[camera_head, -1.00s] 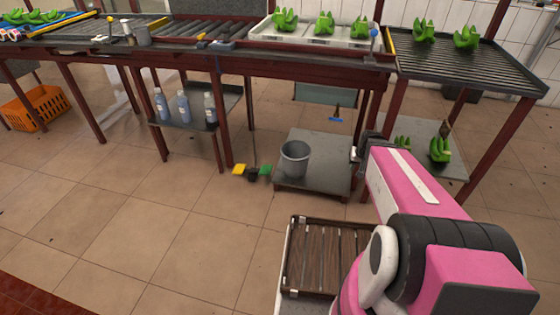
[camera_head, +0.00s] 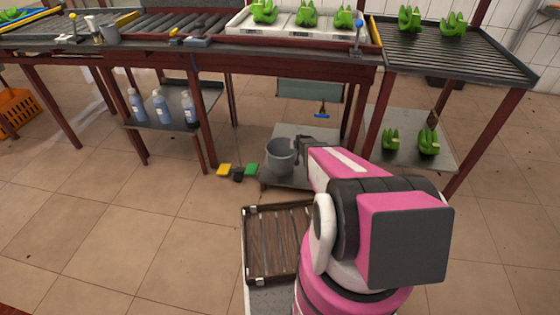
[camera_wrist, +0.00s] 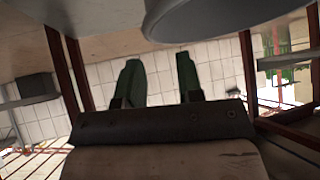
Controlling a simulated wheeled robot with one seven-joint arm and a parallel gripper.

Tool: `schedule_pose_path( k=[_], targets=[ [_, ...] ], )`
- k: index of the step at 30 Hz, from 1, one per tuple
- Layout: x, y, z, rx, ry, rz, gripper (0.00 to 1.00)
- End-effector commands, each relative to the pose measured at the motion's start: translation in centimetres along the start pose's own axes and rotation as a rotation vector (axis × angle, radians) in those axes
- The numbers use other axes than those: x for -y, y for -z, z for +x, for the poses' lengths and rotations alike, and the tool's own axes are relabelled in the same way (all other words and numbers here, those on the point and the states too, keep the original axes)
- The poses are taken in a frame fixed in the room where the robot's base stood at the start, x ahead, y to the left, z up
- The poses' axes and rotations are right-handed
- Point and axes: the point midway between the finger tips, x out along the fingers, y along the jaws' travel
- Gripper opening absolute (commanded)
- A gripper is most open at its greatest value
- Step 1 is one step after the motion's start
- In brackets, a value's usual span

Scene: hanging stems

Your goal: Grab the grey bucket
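The grey bucket (camera_head: 280,158) stands upright on a low grey platform (camera_head: 302,132) under the conveyor table in the head view. My gripper (camera_head: 306,141) is at the right side of its rim, partly hidden by my pink arm. In the wrist view, the bucket's grey round edge (camera_wrist: 215,18) fills the top, beyond the fingertips. My gripper's two green fingers (camera_wrist: 160,75) are spread apart with nothing between them. I cannot tell whether a finger touches the bucket.
Yellow, black and green blocks (camera_head: 238,171) lie on the floor left of the platform. A shelf (camera_head: 170,125) with several bottles stands farther left. Red table legs (camera_head: 354,110) rise close to my arm. A wooden slatted crate (camera_head: 277,240) is in front of the platform.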

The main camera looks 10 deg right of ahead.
Motion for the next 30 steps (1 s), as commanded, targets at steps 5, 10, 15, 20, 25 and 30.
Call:
schedule_pose_path(
  k=[5,10,15,20,25,30],
  targets=[
    [0.0,0.0,1.3,0.0,0.0,0.0,0.34],
    [-0.3,-0.1,3.1,0.001,0.0,0.0,0.34],
    [-0.5,-0.1,5.6,0.001,0.0,0.0,0.34],
    [-0.5,-0.2,6.2,0.001,0.0,0.0,0.34],
    [-0.5,-0.2,6.1,0.001,0.0,0.0,0.27],
    [-0.5,-0.2,6.1,0.001,0.0,0.0,0.0]
  ],
)
